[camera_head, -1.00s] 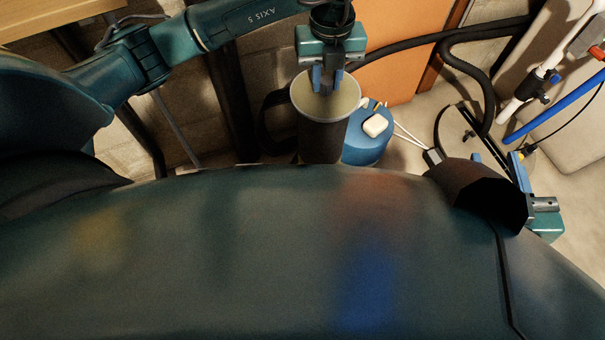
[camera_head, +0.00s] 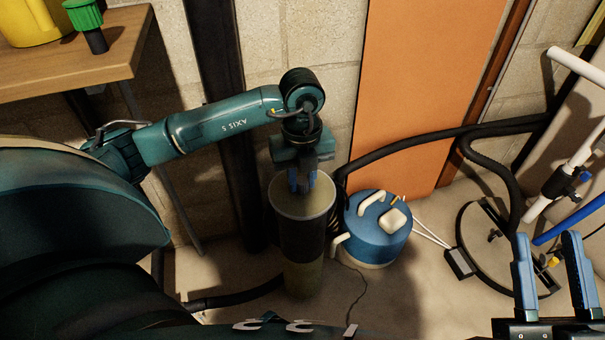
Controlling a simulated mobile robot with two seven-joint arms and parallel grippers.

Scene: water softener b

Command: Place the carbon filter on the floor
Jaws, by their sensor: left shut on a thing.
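The carbon filter appears to be the tall grey cylinder with a pale top and a dark band (camera_head: 302,238), upright left of centre. My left gripper (camera_head: 303,185) points down and is shut on it at its top; the exact grip point is partly hidden by the fingers. The filter's lower end is just above or on the floor (camera_head: 385,300); I cannot tell whether it touches. My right gripper (camera_head: 548,242) is open and empty at the lower right, its two blue fingers apart and pointing up in the picture.
A blue canister with white handles (camera_head: 377,232) stands close to the filter's right. Black hoses (camera_head: 430,139) run along the wall behind. A round black-rimmed item (camera_head: 490,245) lies at the right. A wooden table (camera_head: 85,60) is at the upper left. Floor is clear in front of the canister.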

